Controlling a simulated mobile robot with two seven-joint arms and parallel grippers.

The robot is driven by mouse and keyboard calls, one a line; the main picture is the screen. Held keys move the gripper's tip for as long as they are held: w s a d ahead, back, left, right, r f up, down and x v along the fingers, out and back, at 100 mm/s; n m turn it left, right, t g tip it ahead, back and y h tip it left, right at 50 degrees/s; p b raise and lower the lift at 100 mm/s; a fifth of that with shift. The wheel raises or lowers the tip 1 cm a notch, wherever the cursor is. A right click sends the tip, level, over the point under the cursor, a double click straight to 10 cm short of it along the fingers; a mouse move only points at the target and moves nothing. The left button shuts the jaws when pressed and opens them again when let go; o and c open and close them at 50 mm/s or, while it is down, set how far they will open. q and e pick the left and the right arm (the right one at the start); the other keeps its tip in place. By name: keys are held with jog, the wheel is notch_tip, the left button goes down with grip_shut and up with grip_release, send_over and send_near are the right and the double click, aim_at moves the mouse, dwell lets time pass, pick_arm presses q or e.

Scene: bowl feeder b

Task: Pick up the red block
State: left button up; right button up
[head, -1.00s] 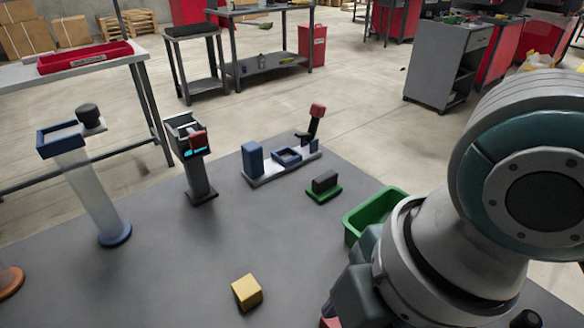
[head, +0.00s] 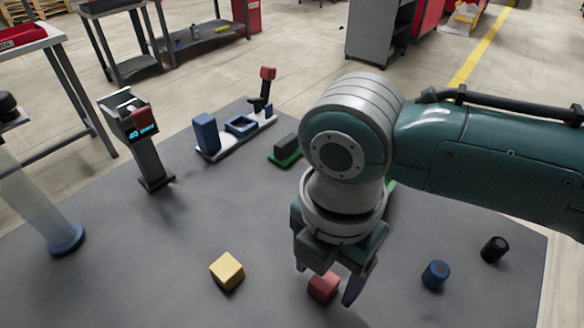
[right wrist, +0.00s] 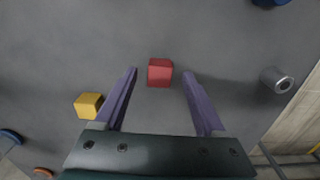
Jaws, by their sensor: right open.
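The red block (head: 323,287) lies on the grey table at the front, below and between the fingers of my right gripper (head: 328,287). In the right wrist view the red block (right wrist: 160,72) sits just beyond the fingertips, roughly centred between the two purple fingers. My right gripper (right wrist: 160,85) is open with nothing held, and points down. A gap to each finger shows in the wrist view. Its height above the block is hard to tell. My left gripper is in neither view now.
A yellow block (head: 227,271) lies left of the red block. A blue cylinder (head: 435,274) and a black cylinder (head: 494,249) stand to the right. A blue-and-white fixture (head: 236,134) and a display post (head: 140,140) stand farther back. The table between them is mostly clear.

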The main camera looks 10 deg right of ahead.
jog(key=shift+f, duration=0.5)
grip_shut()
